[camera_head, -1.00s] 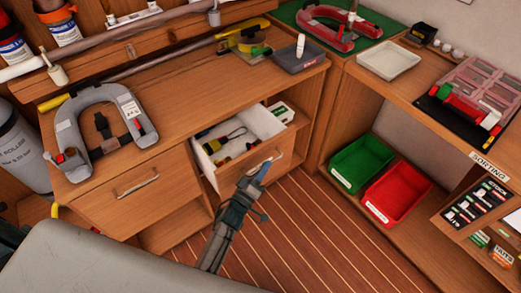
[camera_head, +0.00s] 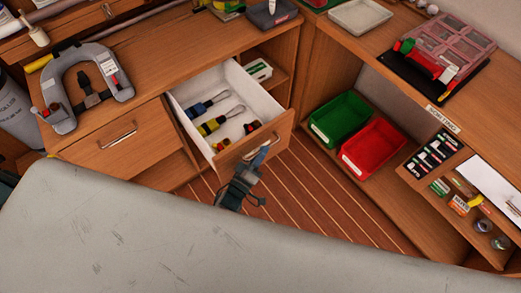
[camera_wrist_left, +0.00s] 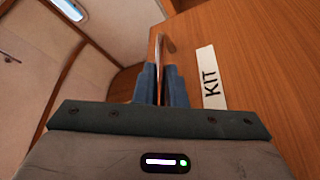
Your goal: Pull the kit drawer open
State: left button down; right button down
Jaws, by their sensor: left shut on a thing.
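The kit drawer (camera_head: 226,113) stands well out of the wooden cabinet, with its white inside showing. Several tools with blue, yellow and red handles lie in it. My left gripper (camera_head: 259,155) is at the drawer's front, shut on the drawer handle. In the left wrist view the blue fingers (camera_wrist_left: 162,84) close around the handle bar (camera_wrist_left: 166,46), beside a white KIT label (camera_wrist_left: 211,79) on the wooden front. My right gripper is not in view.
A shut drawer (camera_head: 119,140) is left of the kit drawer. Green (camera_head: 341,119) and red (camera_head: 373,146) bins stand on the low shelf at right. Striped floor (camera_head: 310,200) is clear in front.

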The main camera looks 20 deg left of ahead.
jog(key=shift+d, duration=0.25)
pick_arm(q)
jog(key=c, duration=1.5)
grip_release()
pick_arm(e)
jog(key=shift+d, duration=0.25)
